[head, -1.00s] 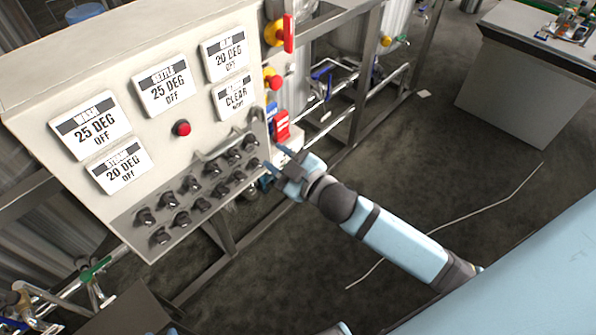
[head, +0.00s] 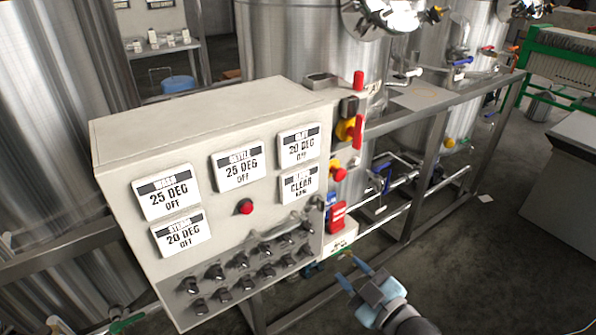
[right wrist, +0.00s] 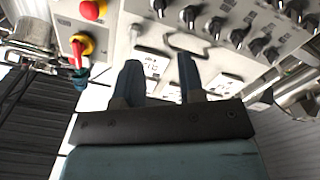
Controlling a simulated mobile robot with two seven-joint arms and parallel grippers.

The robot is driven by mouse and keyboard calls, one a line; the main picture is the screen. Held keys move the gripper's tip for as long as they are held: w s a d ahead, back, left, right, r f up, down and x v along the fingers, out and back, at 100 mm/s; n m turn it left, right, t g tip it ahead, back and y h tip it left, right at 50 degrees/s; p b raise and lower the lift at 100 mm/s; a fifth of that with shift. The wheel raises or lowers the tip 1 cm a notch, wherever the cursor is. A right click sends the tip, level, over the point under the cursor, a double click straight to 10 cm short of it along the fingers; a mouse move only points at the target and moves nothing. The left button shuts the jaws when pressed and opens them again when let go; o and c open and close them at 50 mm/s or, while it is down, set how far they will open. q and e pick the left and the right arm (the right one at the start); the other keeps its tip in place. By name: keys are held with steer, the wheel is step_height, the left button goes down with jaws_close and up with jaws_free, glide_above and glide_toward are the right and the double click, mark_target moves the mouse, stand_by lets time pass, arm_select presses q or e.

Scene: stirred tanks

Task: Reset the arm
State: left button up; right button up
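My right gripper (head: 350,271) is at the lower middle right of the head view, in front of and below the right end of the control box (head: 205,130). Its two blue fingers stand apart with nothing between them. In the right wrist view the open fingers (right wrist: 160,68) point toward the panel face, with black knobs (right wrist: 238,37) beyond and to the right. The gripper looks apart from the knobs. Most of my right arm is cut off by the lower edge of the head view. My left gripper is not in view.
The panel has display plates (head: 238,168), a red button (head: 246,207) and rows of knobs (head: 215,271). A red-and-yellow switch (head: 352,131) and a red stop button (head: 338,168) sit at its right. Steel tanks (head: 300,45) and frame rails stand behind. Floor at lower right is clear.

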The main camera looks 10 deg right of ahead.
steer(key=s+a+f+m+g+h, duration=0.1)
steer(key=s+f+m+g+h, duration=0.25)
steer(key=f, duration=0.65)
steer(key=s+a+f+m+g+y, duration=0.15)
steer(key=s+f+m, duration=0.25)
steer(key=s+f, duration=0.45)
step_height(320, 180, up, 10)
steer(key=d+g+h+p, duration=0.1)
steer(key=p, duration=1.2)
steer(key=shift+d+f, duration=0.25)
steer(key=shift+d, duration=0.05)
